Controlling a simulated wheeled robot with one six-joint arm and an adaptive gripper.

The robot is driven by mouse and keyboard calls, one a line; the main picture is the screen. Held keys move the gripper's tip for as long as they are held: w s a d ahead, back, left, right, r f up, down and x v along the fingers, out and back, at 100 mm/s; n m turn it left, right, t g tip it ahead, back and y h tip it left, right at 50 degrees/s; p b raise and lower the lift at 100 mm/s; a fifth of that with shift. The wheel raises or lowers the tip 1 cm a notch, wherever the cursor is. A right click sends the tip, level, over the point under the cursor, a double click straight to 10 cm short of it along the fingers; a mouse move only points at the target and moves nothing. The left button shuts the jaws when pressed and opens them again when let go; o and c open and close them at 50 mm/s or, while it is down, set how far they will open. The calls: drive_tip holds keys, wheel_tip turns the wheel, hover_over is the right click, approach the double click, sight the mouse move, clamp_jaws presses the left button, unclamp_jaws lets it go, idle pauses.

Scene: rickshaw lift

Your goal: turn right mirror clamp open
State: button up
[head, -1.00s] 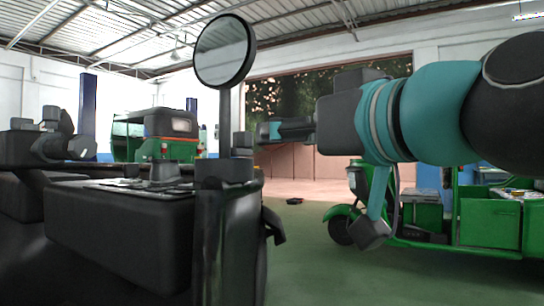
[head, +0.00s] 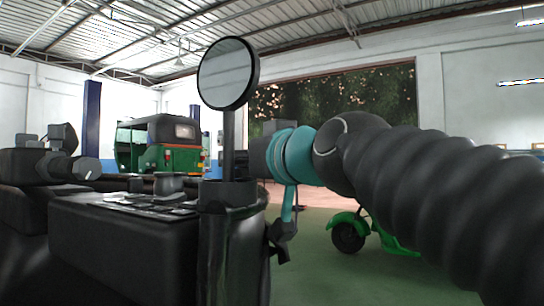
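A round mirror (head: 226,73) in a dark rim stands upright on a thin dark stem. The stem rises from a dark block at its base (head: 228,192); I cannot clearly make out the clamp there. My gripper (head: 257,157) is beside the stem, just right of it, at the end of my arm coming from the right. Only its dark rear part shows. Its fingers are hidden or blend in with the dark stem, so I cannot tell whether they are open or whether they touch anything.
A dark boxy unit (head: 125,245) fills the lower left, with small dark blocks and a round knob (head: 85,168) at the far left. A green rickshaw (head: 167,150) stands behind. A green wheeled vehicle (head: 350,236) is partly hidden by my arm.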

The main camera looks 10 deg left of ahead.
drive_tip(key=shift+w, duration=0.1)
clamp_jaws()
